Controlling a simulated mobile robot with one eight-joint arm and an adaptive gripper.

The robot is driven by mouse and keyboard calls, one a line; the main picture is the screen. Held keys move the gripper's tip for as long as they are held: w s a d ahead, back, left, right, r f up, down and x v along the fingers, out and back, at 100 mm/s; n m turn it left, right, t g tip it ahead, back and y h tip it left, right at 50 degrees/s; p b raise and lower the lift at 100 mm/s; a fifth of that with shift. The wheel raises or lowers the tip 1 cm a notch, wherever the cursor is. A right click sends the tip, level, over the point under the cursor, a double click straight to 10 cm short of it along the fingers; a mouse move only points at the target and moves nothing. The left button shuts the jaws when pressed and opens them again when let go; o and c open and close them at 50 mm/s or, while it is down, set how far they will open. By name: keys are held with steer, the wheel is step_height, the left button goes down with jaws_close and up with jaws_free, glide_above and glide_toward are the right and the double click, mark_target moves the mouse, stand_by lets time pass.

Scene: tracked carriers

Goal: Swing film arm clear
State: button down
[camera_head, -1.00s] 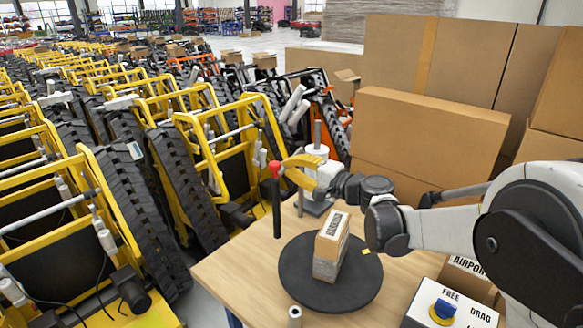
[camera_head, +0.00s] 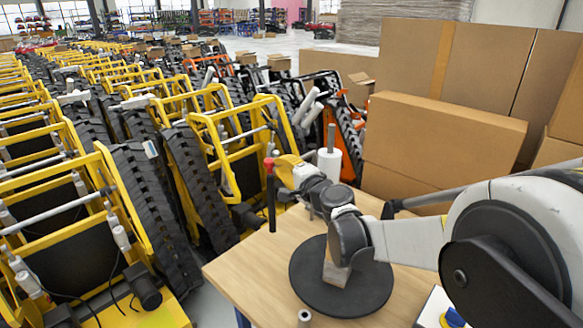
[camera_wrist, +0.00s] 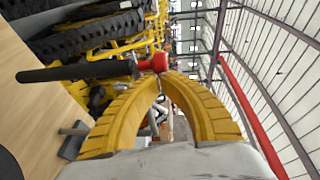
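The film arm shows as a dark rod (camera_head: 271,205) with a red knob (camera_head: 269,163) on top, upright at the table's far left edge. In the wrist view the rod (camera_wrist: 75,72) lies across the upper left and ends in the red knob (camera_wrist: 155,62). My gripper (camera_head: 279,162) has yellow fingers and is right beside the knob. In the wrist view its fingertips (camera_wrist: 161,77) come together just at the knob, with no clear gap; contact is hard to judge. A carton (camera_head: 336,272) stands on the black turntable (camera_head: 310,292), mostly hidden by my arm.
A white film roll (camera_head: 329,165) on a grey spindle stands behind the turntable on the wooden table (camera_head: 250,270). Yellow tracked carriers (camera_head: 170,190) crowd the left. Large cardboard boxes (camera_head: 440,140) stand behind right. A blue knob on a white panel (camera_head: 450,318) is at lower right.

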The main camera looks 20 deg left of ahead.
steer(key=shift+w+a, duration=0.35)
steer(key=shift+a, duration=0.45)
steer(key=shift+w+a, duration=0.3)
steer(key=shift+a, duration=0.45)
steer(key=shift+w+a, duration=0.35)
steer(key=shift+a, duration=0.45)
steer(key=shift+d, duration=0.1)
